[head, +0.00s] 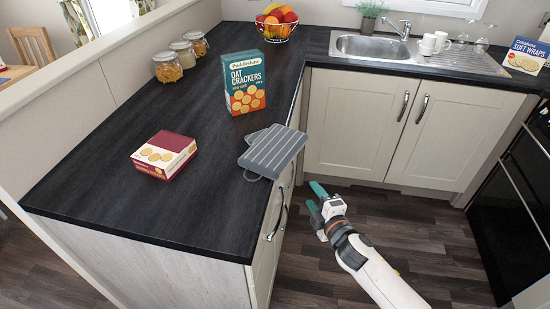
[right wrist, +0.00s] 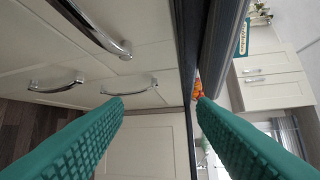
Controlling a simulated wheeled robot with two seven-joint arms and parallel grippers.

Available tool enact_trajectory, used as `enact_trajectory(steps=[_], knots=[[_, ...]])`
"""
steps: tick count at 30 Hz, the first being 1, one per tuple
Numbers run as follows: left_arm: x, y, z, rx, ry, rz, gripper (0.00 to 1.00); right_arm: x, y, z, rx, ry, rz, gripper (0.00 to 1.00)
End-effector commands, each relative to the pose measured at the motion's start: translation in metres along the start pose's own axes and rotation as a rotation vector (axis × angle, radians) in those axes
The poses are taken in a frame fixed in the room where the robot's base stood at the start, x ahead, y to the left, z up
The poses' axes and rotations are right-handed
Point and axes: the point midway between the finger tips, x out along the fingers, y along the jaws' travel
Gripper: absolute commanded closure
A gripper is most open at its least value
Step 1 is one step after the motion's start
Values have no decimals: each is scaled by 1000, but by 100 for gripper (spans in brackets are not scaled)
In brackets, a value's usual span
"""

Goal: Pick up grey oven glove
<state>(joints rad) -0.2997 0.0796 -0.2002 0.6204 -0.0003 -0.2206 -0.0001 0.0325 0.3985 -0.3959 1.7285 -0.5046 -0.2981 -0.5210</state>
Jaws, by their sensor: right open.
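The grey oven glove (head: 272,150) has lighter stripes and a hanging loop. It lies on the dark worktop near its right edge, and its upper right part reaches to or just past that edge. My right gripper (head: 316,199), with teal fingers, is open and empty. In the head view it appears below and right of the glove, apart from it, beside the cupboard front. In the right wrist view, the fingers (right wrist: 155,115) are spread wide, with the worktop edge between them. My left gripper is not in view.
The oat crackers box (head: 244,84) stands behind the glove. A red and cream box (head: 164,155) lies to its left. Cupboard handles (head: 276,216) stick out below the worktop, near my right gripper. The floor (head: 430,235) right of my gripper is clear.

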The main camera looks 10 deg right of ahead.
Motion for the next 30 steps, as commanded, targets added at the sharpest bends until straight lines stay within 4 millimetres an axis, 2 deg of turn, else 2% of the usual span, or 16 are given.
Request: enact_trajectory(steps=[1,3,6,8,16,23,30], knots=[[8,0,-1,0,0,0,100,0,-23,11,-57,-30,-60,48],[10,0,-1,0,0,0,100,-4,-48,22,-113,-52,-115,48],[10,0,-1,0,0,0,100,-4,-66,30,-153,-67,-154,48],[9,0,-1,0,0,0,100,0,-70,32,-160,-69,-161,48],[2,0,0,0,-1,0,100,46,-78,35,-156,-68,-159,48],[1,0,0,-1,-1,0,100,63,-78,36,-155,-69,-158,48],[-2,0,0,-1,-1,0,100,95,-81,35,-154,-67,-158,48]])
